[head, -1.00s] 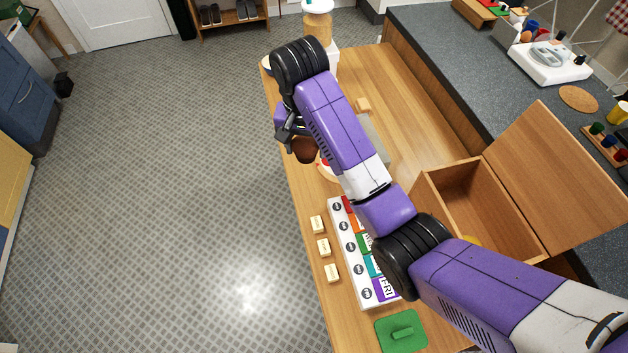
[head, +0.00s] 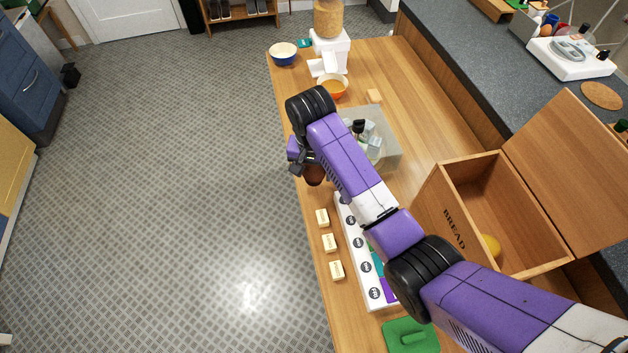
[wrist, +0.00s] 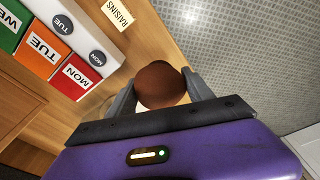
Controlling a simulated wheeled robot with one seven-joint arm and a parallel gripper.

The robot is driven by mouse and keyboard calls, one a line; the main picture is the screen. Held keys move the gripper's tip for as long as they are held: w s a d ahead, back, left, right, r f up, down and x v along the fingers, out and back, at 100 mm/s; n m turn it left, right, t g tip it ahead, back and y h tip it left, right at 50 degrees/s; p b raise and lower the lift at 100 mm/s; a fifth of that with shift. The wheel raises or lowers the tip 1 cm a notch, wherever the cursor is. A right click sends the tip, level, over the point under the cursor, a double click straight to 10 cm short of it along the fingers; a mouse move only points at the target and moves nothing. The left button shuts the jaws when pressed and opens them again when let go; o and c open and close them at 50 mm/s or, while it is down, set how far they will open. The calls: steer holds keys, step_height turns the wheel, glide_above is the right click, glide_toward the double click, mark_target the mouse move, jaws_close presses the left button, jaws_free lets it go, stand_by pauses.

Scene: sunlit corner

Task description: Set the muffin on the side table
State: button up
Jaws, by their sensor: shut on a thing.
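The muffin (wrist: 160,82) is a brown rounded shape between the two grey fingers of my gripper (wrist: 158,92) in the wrist view. My gripper is shut on it. In the head view the muffin (head: 315,176) shows as a dark brown shape just under my gripper (head: 304,164), at the left edge of a long wooden table (head: 392,75). My arm hides part of the table there.
A weekday organiser (head: 362,270), several small label blocks (head: 329,243) and a green lidded item (head: 411,336) lie on the wooden table. An open bread box (head: 455,215) stands at right. Bowls (head: 283,54) and a clear bin (head: 388,150) are further back. Floor at left is clear.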

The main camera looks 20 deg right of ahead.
mark_target(313, 169)
steer(key=shift+f, duration=2.45)
steer(key=shift+f, duration=0.15)
steer(key=o, duration=1.4)
steer(key=r, duration=0.8)
steer(key=s+a+r, duration=0.1)
steer(key=r, duration=0.3)
steer(key=shift+s+r, duration=0.1)
steer(key=shift+r, duration=0.05)
